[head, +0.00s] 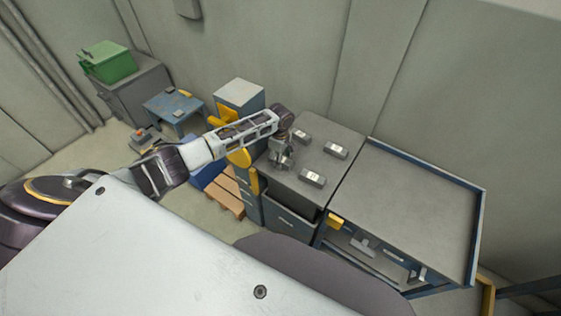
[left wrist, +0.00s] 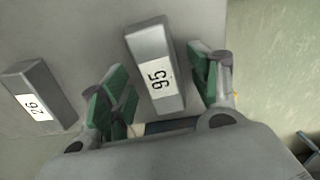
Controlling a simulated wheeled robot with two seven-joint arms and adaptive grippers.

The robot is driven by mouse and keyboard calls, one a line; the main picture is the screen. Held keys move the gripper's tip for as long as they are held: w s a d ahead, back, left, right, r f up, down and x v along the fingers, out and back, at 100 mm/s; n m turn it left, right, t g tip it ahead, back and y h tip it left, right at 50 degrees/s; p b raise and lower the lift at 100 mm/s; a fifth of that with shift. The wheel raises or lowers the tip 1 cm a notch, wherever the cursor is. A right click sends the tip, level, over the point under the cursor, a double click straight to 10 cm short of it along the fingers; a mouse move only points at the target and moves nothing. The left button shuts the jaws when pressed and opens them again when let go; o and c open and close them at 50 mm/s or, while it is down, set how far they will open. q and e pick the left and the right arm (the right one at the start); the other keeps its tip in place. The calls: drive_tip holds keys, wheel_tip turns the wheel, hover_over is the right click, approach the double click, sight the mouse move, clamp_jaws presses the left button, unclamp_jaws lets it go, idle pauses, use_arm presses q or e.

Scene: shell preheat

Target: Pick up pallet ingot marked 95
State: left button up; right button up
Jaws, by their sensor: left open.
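The ingot marked 95 (left wrist: 145,46) is a grey metal bar with a white label, seen in the left wrist view. My left gripper (left wrist: 160,88) is open, with one green-padded finger on each side of this ingot and a visible gap to each side. In the head view my left gripper (head: 281,160) points down over the left part of the grey cabinet top. The ingot under it is hard to make out there. My right gripper is not in view.
Another ingot, its label seeming to read 26 (left wrist: 30,88), lies left of the gripper in the left wrist view. In the head view, ingots (head: 335,151) and (head: 312,178) lie on the cabinet top (head: 330,128). A blue-edged workbench (head: 410,200) adjoins it at right.

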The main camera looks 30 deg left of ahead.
use_arm(q)
clamp_jaws()
idle(0.5)
drive_tip(key=shift+r, duration=0.15)
wheel_tip(320, 180, up, 10)
idle(0.7)
drive_tip(key=shift+w, duration=0.1)
